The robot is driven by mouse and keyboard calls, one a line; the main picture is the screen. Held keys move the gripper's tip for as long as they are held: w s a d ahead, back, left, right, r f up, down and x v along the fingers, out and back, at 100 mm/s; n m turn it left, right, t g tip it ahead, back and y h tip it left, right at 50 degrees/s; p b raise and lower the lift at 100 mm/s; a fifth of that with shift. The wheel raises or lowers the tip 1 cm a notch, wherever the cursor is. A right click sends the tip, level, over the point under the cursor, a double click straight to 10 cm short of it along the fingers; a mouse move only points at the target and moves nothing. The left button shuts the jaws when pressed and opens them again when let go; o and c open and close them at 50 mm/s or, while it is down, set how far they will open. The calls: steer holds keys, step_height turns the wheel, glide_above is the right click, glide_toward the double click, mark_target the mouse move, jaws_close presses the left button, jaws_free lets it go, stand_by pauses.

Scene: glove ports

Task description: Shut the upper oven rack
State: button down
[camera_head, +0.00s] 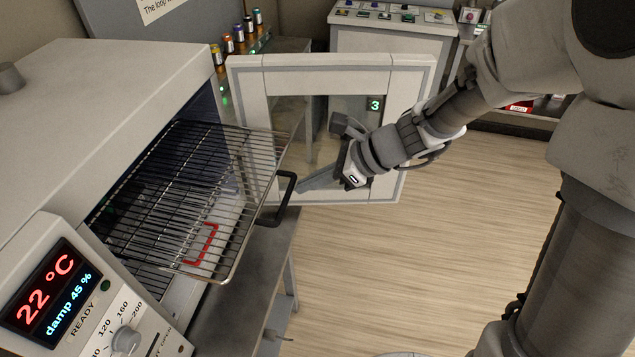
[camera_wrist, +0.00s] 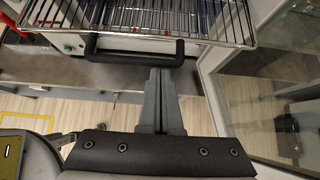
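The upper oven rack (camera_head: 200,165) is a wire grid sticking well out of the oven's open front. Its black handle (camera_head: 283,205) is at the outer edge. In the wrist view the rack (camera_wrist: 160,18) spans the top, with the handle (camera_wrist: 120,52) below its front wire. My gripper (camera_head: 303,189) is just outside the handle, coming from the right. In the wrist view my gripper (camera_wrist: 160,74) has its fingers together with nothing between them. The tips are at the handle's right part; I cannot tell whether they touch it.
The white oven door (camera_head: 400,100), with a window marked 3, stands open behind my gripper. A red bracket-shaped part (camera_head: 205,246) shows through the wires below the rack. The control panel (camera_head: 85,300) is front left. Floor (camera_head: 400,270) to the right is clear.

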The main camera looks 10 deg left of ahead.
mark_target(191, 167)
steer(key=a, duration=0.7)
steer(key=w+a+p, duration=0.1)
steer(key=a, duration=0.7)
steer(key=a+p, duration=0.1)
steer(key=a, duration=0.6)
steer(key=shift+w+a, duration=0.35)
steer(key=shift+a, duration=0.05)
steer(key=shift+r, duration=0.1)
